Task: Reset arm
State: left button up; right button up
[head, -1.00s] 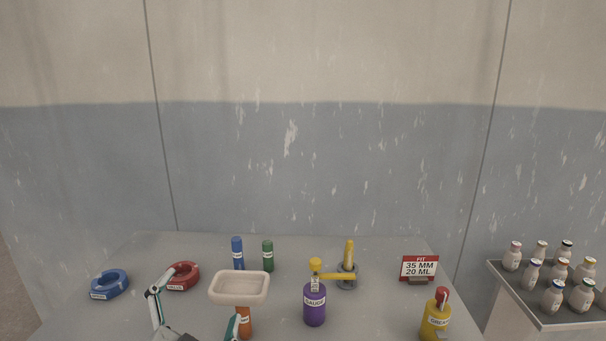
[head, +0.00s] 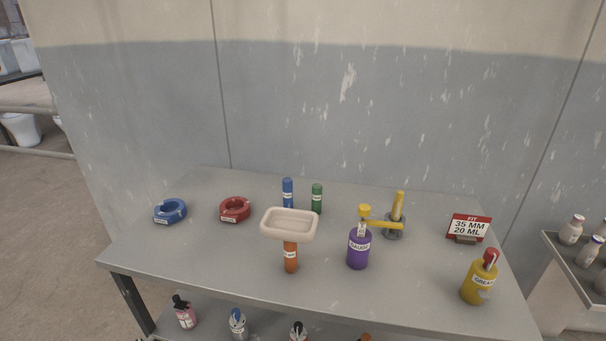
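Neither of my grippers shows in the head view now, and no part of my arms is visible. The grey table (head: 212,258) stands in front of me against the wall. On it a beige tray-shaped piece (head: 289,223) sits at the top of an orange labelled cylinder (head: 290,259). A yellow bottle with a red cap (head: 477,283) stands near the right edge.
A blue ring (head: 170,217) and red ring (head: 235,214) lie at left. Blue (head: 288,194) and green (head: 317,201) cylinders, a yellow-handled tool (head: 397,210) and a red-white sign (head: 467,227) stand behind. Bottles (head: 185,313) sit on a lower shelf. A side stand (head: 553,263) holds white jars.

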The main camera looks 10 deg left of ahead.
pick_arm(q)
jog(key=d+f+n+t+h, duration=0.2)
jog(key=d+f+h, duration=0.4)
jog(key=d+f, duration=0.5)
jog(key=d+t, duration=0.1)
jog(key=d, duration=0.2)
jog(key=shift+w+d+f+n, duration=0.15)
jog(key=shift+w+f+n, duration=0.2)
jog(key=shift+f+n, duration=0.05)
